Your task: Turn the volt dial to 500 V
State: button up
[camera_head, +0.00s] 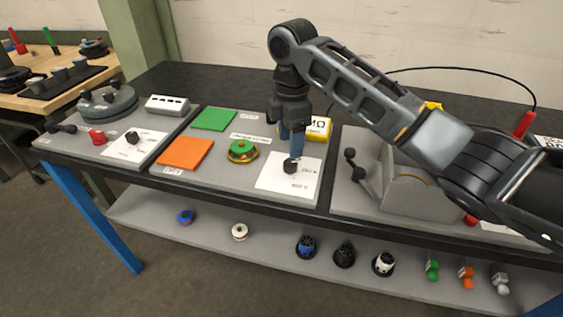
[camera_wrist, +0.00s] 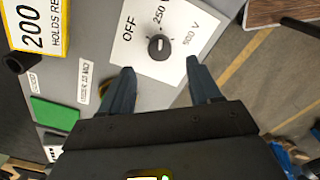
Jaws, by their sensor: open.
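The volt dial (camera_head: 291,167) is a small black knob on a white plate (camera_head: 283,185) in the middle section of the bench. In the wrist view the dial (camera_wrist: 159,47) shows whole, with OFF, 250 V and 500 V printed around it. A pale mark shows on the knob; I cannot tell surely which label it points at. My gripper (camera_wrist: 160,66) is open, with its two blue-grey fingertips apart on either side below the knob in the picture. In the head view my gripper (camera_head: 296,150) points down just above the dial. I see no contact.
A green pad (camera_head: 214,119), an orange pad (camera_head: 185,153) and a green-topped button (camera_head: 242,150) lie left of the dial. A yellow-edged box (camera_head: 319,128) stands behind it. A grey housing with a black lever (camera_head: 355,165) stands to the right.

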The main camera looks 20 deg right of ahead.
aim_at(291, 162)
jog(key=shift+d+f+p, duration=0.1)
jog(key=shift+f+p, duration=0.2)
jog(key=shift+f, duration=2.7)
jog(key=c, duration=1)
